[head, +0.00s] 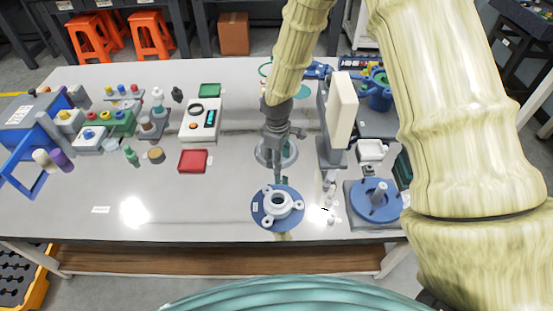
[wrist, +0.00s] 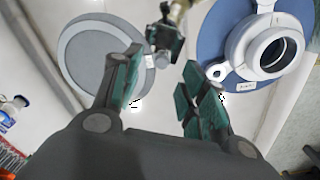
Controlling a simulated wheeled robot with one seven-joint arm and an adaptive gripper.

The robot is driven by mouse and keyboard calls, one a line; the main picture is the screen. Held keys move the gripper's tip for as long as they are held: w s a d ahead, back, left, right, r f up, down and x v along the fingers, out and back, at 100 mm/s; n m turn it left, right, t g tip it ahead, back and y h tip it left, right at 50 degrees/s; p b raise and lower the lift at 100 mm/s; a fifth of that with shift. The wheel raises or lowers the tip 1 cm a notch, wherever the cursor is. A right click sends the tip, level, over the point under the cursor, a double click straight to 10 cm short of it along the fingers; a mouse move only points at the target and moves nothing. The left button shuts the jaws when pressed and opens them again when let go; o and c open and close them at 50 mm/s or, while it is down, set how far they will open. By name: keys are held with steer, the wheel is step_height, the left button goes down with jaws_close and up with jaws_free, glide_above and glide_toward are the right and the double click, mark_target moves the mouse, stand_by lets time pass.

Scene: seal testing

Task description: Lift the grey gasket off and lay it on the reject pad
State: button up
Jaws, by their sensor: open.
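A pale grey ring-shaped part with lugs (head: 278,201) sits on a round blue base (head: 256,218) near the table's front edge. It also shows at the upper right of the wrist view (wrist: 236,52), with a dark-edged opening. I cannot tell whether the grey gasket is a separate layer on it. My gripper (wrist: 160,82) is open and empty, above the table and to one side of the blue base. In the head view my gripper (head: 279,172) is just behind that base. A flat red pad (head: 193,161), possibly the reject pad, lies left of it.
A round grey plate (wrist: 86,66) lies beside my gripper. A white upright panel (head: 341,108) and a blue disc with a grey post (head: 362,199) stand to the right. A white instrument (head: 194,130) and green pad (head: 209,90) lie left.

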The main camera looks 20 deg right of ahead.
steer(key=shift+a+f+p, duration=0.2)
steer(key=shift+f+p, duration=0.65)
steer(key=shift+f, duration=1.7)
jaws_close()
